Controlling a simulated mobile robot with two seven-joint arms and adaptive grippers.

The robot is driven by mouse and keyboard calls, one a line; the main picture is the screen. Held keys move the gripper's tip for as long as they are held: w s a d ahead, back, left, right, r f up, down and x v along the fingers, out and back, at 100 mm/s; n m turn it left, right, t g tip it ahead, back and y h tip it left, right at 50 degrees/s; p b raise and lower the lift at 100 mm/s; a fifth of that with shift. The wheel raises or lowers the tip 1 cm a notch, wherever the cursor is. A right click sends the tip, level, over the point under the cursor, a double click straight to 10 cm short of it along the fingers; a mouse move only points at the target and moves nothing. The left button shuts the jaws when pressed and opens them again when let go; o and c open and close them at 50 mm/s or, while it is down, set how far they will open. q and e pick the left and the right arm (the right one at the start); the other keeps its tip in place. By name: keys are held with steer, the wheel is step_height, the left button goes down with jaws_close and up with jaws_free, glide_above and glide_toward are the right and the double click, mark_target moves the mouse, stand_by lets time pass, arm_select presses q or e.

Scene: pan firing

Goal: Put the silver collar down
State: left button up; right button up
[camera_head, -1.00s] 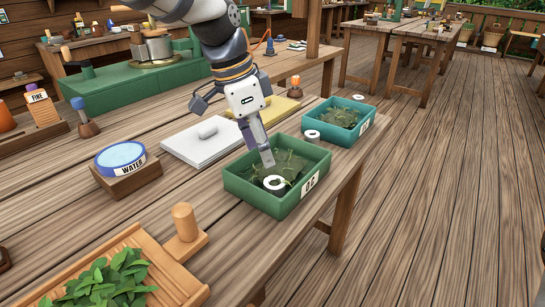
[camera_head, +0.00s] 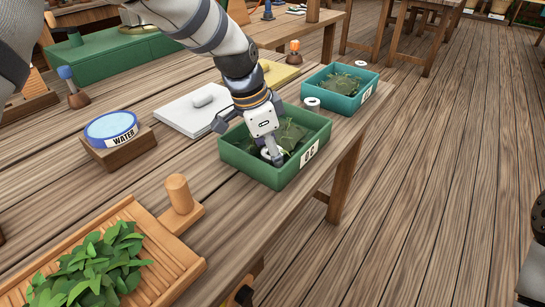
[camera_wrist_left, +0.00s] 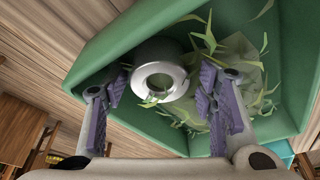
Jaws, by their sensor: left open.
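The silver collar (camera_wrist_left: 160,76), a pale ring with a round hole, is in the green tray (camera_head: 315,133) with plant sprigs and a dark leafy mass. My left gripper (camera_head: 273,158) reaches down into the tray at the collar and partly hides it in the head view. In the left wrist view the gripper (camera_wrist_left: 163,100) is open, with one purple-padded finger on each side of the collar and gaps between. I cannot tell whether the collar touches the tray floor.
A second ring (camera_head: 312,103) stands between the green tray and a teal tray (camera_head: 371,82). A water bowl (camera_head: 111,127), a white pad (camera_head: 185,117) and a wooden tray of leaves (camera_head: 165,245) stand on the table. Bare tabletop lies left of the green tray.

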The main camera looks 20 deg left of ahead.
arm_select(q)
steer(key=shift+r, duration=0.15)
jaws_close()
